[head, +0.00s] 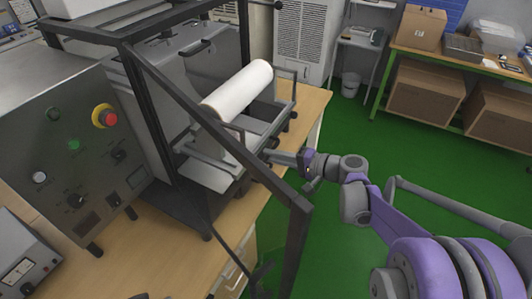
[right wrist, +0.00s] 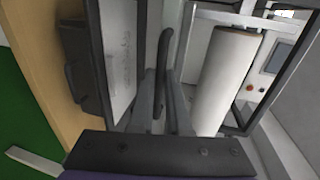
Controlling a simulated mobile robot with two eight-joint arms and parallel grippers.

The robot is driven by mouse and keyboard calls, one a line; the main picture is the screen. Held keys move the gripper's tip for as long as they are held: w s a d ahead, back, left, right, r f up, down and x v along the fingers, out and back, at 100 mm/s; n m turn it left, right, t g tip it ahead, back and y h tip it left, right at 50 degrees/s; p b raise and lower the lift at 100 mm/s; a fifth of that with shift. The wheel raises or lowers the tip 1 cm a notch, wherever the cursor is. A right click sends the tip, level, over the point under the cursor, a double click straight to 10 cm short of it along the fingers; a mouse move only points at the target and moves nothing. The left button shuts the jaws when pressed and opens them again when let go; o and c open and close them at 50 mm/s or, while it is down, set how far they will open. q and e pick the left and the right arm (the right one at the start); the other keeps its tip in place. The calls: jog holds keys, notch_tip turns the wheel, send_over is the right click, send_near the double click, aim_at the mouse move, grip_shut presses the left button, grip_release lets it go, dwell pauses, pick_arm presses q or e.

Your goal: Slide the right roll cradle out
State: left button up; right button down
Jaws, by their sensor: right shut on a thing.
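The roll cradle (head: 268,113) is a grey frame with a white roll (head: 238,90) lying along it, beside the dark-framed machine on the wooden bench. The roll also shows in the right wrist view (right wrist: 222,75), right of the fingers. My right gripper (head: 272,156) reaches in from the right to the near side of the cradle. In the right wrist view its fingers (right wrist: 160,90) are shut on a dark curved handle (right wrist: 165,45). The exact grip is partly hidden in the head view by the dark frame. My left gripper is not in view.
A dark frame bar (head: 215,125) crosses in front of the cradle. A control panel with a red emergency button (head: 111,118) stands at left. Green floor (head: 340,130) is open right of the bench (head: 313,100). Shelves with cardboard boxes (head: 425,92) stand at far right.

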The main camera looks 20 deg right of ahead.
dwell(0.3)
jog(key=c, duration=0.9)
grip_release()
jog(key=shift+d, duration=0.1)
jog(key=v, duration=1.1)
